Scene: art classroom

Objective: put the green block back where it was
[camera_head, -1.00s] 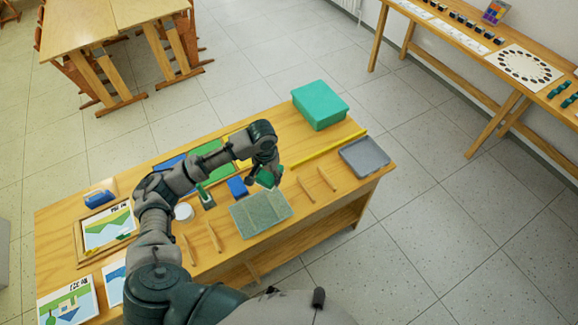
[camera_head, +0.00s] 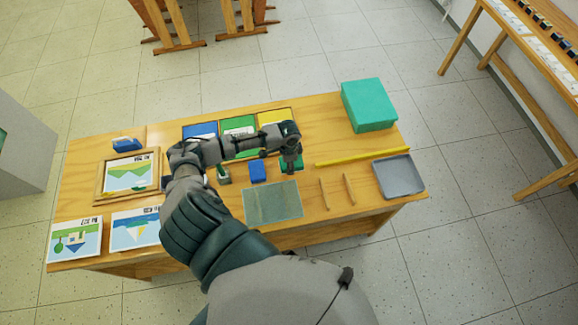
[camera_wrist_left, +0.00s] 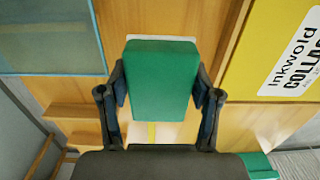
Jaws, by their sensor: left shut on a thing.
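My left gripper (camera_head: 291,158) is shut on the green block (camera_wrist_left: 160,80). In the left wrist view the block sits upright in the picture between the two fingers, with a pale edge showing behind its top. In the head view the green block (camera_head: 299,164) is partly hidden by the gripper, right of the blue block (camera_head: 258,172) and behind the grey-green mat (camera_head: 272,202). I cannot tell whether it touches the table (camera_head: 355,150). My right gripper is not in view.
Blue, green and yellow packs (camera_head: 270,116) lie behind my arm. A teal box (camera_head: 368,106) stands at the back right, with a yellow ruler (camera_head: 362,156) and grey tray (camera_head: 398,177) in front. Wooden sticks (camera_head: 349,189) lie right of the mat. Pictures (camera_head: 136,228) lie left.

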